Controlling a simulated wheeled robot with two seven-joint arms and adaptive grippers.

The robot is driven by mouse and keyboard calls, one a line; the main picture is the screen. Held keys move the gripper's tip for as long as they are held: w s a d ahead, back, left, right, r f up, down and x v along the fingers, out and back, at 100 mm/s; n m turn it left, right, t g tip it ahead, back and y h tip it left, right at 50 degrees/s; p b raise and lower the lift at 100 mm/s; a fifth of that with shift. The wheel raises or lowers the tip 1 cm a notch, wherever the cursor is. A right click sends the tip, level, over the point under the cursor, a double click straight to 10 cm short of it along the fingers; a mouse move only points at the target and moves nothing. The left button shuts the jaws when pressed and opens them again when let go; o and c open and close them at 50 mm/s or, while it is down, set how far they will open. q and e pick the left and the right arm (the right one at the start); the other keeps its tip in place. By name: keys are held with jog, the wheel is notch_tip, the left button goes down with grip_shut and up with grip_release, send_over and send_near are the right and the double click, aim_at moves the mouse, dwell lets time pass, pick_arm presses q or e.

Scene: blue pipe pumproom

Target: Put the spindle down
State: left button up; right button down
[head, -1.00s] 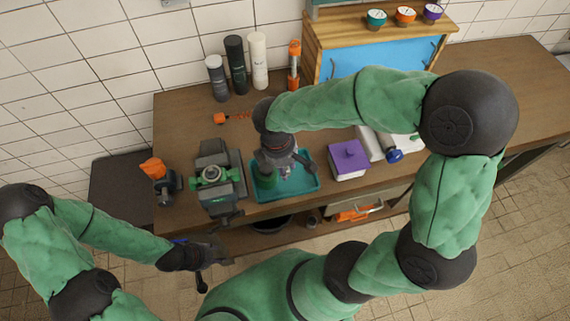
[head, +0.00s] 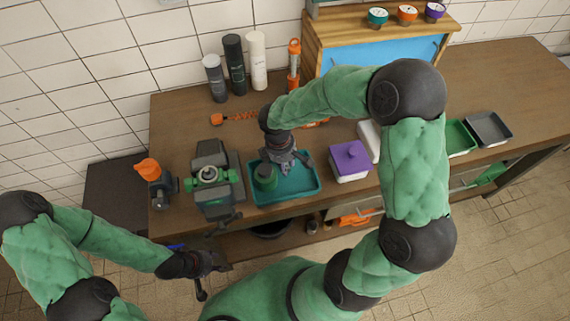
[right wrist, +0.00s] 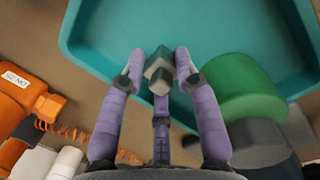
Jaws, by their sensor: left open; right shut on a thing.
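My right gripper (head: 290,163), with purple fingers in the right wrist view (right wrist: 160,70), is over the teal tray (head: 295,199). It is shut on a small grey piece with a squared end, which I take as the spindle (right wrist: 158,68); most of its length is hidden. I cannot tell whether it touches the tray floor. A green cylindrical part with a dark grey end (head: 264,178) is in the tray beside the gripper and shows large in the right wrist view (right wrist: 238,85). My left gripper (head: 222,262) is open, low in front of the bench.
A vise (head: 212,160) holding a green-handled part stands left of the tray. A purple-lidded box (head: 349,157) stands right of it. An orange-topped device (head: 153,178) is at the far left. Several bottles stand behind. Green and grey trays (head: 488,127) lie at the right.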

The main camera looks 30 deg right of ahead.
jog(key=c, duration=0.9)
grip_release()
jog(key=shift+r, duration=0.2)
notch_tip(320, 180, up, 12)
jog(key=a+p, duration=0.1)
jog(key=p, duration=0.2)
jog(key=shift+a, duration=0.25)
